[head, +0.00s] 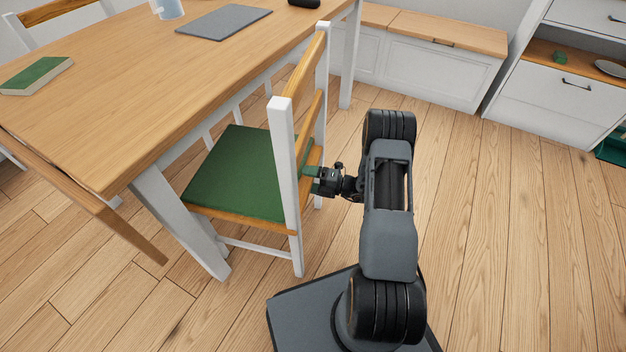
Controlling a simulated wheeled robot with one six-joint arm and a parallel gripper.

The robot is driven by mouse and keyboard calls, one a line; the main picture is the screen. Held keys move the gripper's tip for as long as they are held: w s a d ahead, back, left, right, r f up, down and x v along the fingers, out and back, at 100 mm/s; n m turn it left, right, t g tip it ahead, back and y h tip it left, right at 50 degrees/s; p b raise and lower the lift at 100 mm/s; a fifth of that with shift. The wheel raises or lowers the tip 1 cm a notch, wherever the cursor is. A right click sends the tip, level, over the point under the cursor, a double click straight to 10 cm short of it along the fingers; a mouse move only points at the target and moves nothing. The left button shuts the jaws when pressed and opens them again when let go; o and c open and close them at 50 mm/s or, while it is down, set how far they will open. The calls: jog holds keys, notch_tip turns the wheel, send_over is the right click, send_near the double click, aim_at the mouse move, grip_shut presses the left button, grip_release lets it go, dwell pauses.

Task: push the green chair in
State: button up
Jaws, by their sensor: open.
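The green chair (236,178) has a green seat, white posts and wooden back slats. It stands upright at the near right side of the wooden table (120,130). The left part of its seat is at or under the table's edge, and its back faces right, towards my arm. My gripper (312,178) is at the chair's back, just right of the near white post, at about seat height. Its fingertips are partly hidden by the back, so I cannot tell whether they touch it. Nothing shows held in it.
Another wooden chair part (85,195) shows at the table's near left end. A green book (37,75), a grey mat (224,22) and a cup (170,9) are on the table. A white bench (430,65) and a drawer cabinet (560,90) stand behind.

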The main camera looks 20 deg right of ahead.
jog(key=shift+c, duration=0.2)
grip_shut()
dwell(0.6)
